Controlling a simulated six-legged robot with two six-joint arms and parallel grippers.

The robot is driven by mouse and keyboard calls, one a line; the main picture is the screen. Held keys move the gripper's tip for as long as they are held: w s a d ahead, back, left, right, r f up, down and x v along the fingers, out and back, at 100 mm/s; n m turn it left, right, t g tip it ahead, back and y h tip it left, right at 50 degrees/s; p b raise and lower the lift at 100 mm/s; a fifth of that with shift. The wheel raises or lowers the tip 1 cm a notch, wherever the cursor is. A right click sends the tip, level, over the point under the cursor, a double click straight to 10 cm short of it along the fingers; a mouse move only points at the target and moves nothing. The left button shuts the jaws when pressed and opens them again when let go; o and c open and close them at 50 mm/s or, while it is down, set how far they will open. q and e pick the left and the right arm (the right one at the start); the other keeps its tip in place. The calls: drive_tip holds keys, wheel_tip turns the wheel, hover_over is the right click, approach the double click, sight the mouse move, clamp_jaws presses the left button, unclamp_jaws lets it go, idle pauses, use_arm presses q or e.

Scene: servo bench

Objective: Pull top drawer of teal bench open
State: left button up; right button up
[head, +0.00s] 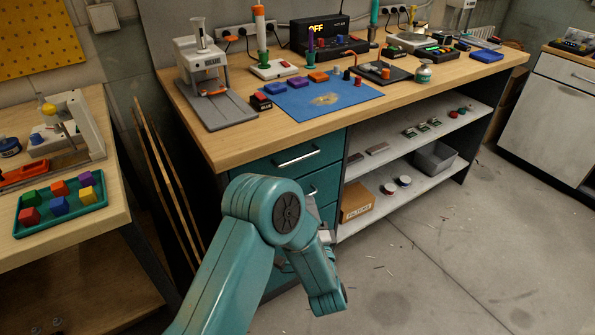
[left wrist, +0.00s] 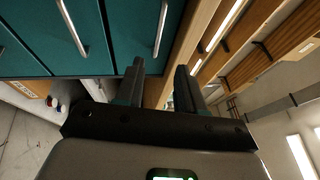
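The teal bench's top drawer (head: 285,161) is shut, its front flush under the wooden top in the head view. Its silver bar handle (head: 297,155) is uncovered. In the left wrist view, which is turned sideways, the top drawer's handle (left wrist: 160,30) lies beyond the fingers, beside the wooden edge. A lower drawer's handle (left wrist: 73,27) is further left there. My left gripper (left wrist: 158,84) is open and empty, its fingertips pointing toward the bench and apart from the handle. In the head view my left arm mostly hides that gripper. My right gripper is not in view.
The lower drawer handle (head: 311,191) is partly behind my arm. Open shelves (head: 405,145) with a cardboard box (head: 355,201) stand to the right. A side table with a green tray (head: 62,217) is at the left.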

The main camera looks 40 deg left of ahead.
use_arm(q)
drive_tip(key=x, duration=1.4)
drive_tip(key=shift+w+a, duration=0.25)
drive_tip(key=shift+w, duration=0.15)
drive_tip(key=shift+c, duration=0.3)
clamp_jaws()
